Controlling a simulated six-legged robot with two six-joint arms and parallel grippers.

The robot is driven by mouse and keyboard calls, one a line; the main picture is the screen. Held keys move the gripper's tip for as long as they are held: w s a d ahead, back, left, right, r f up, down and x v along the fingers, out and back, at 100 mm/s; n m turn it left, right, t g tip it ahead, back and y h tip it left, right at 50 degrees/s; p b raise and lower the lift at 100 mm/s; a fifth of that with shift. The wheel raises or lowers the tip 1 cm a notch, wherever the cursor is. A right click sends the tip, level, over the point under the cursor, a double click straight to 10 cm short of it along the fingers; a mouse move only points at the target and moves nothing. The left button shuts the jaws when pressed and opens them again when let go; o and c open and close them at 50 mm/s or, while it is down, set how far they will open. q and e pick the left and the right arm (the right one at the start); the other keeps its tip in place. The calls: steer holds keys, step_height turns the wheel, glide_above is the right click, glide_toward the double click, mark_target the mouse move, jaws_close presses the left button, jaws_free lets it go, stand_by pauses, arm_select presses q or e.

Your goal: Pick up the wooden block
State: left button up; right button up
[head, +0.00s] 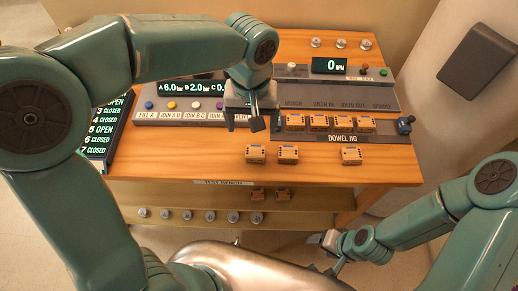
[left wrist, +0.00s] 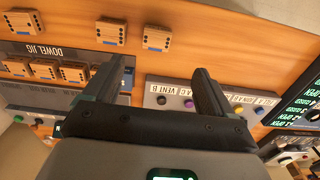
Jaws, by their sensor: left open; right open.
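Small wooden blocks with dark dots stand on the table. Three are loose near the front edge: a left block (head: 255,153), a middle block (head: 288,153) and a right block (head: 351,156). Several more sit in a row in the dowel jig (head: 375,137). My left gripper (head: 243,121) is open and empty, pointing down behind and left of the left block. In the left wrist view its fingers (left wrist: 162,66) are apart, with the loose blocks (left wrist: 157,38) beyond them at the upper left. My right gripper (head: 328,241) is open and low, in front of the table.
A panel with coloured buttons (head: 172,104) and a green-lit display (head: 190,87) lie behind and left of my left gripper. A status board (head: 108,125) stands at the table's left. The front left tabletop is clear.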

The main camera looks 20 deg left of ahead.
arm_select(q)
glide_above(255, 153)
steer(key=f, duration=0.6)
steer(key=shift+s+a+f, duration=0.25)
steer(key=shift+a+f, duration=0.1)
steer(key=shift+f, duration=0.05)
steer(key=f, duration=0.5)
steer(key=shift+w+d+f+p, duration=0.3)
steer(key=shift+w+d+f, duration=0.05)
steer(key=shift+f, duration=0.05)
steer(key=shift+s, duration=0.1)
steer(key=shift+c, duration=0.6)
steer(key=c, duration=1)
